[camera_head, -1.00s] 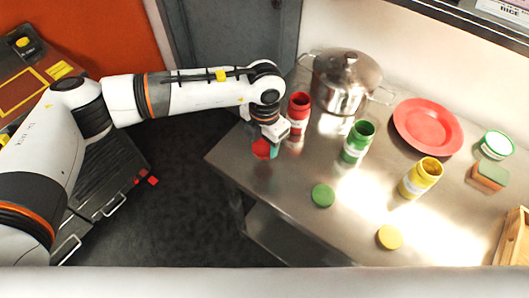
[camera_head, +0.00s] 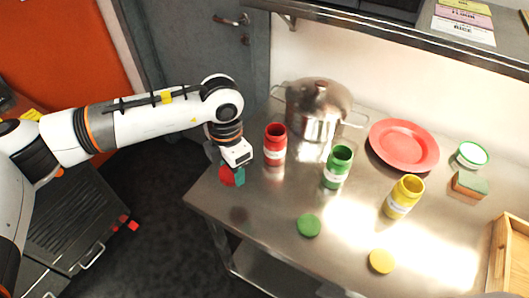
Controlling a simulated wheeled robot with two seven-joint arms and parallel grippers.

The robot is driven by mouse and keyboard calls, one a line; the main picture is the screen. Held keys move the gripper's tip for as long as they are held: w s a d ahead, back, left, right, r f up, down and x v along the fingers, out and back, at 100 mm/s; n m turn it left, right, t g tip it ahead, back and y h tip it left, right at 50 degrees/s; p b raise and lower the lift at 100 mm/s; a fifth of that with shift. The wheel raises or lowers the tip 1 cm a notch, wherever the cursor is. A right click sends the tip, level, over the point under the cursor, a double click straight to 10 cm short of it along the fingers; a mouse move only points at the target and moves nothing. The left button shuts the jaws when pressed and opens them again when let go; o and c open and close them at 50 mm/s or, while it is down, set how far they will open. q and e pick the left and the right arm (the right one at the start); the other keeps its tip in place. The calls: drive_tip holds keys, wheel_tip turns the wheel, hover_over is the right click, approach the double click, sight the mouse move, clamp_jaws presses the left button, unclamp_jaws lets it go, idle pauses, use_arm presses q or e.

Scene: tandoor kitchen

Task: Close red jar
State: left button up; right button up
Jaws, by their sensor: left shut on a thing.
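The red jar (camera_head: 275,146) stands upright on the steel table with its top open. My left gripper (camera_head: 234,175) is left of the jar and nearer to me, apart from it, by the table's left edge. It is shut on a round red lid (camera_head: 226,176), held on edge and partly hidden by the gripper. A teal fingertip shows beside the lid. My right gripper is not in view.
On the steel table (camera_head: 270,215) stand an open green jar (camera_head: 337,168), an open yellow jar (camera_head: 404,197) and a lidded pot (camera_head: 319,108). A green lid (camera_head: 308,225), yellow lid (camera_head: 381,261), red plate (camera_head: 404,145), sponge (camera_head: 469,185) and wooden tray (camera_head: 510,262) lie around. A shelf hangs above.

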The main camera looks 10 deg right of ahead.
use_arm(q)
drive_tip(key=s+a+m, duration=0.5)
drive_tip(key=a+m, duration=0.3)
drive_tip(key=m, duration=0.4)
drive_tip(key=s+a+m, duration=0.4)
drive_tip(key=a+m, duration=0.4)
drive_tip(key=m, duration=0.4)
drive_tip(key=shift+s+a+r, duration=0.35)
drive_tip(key=shift+a, duration=0.15)
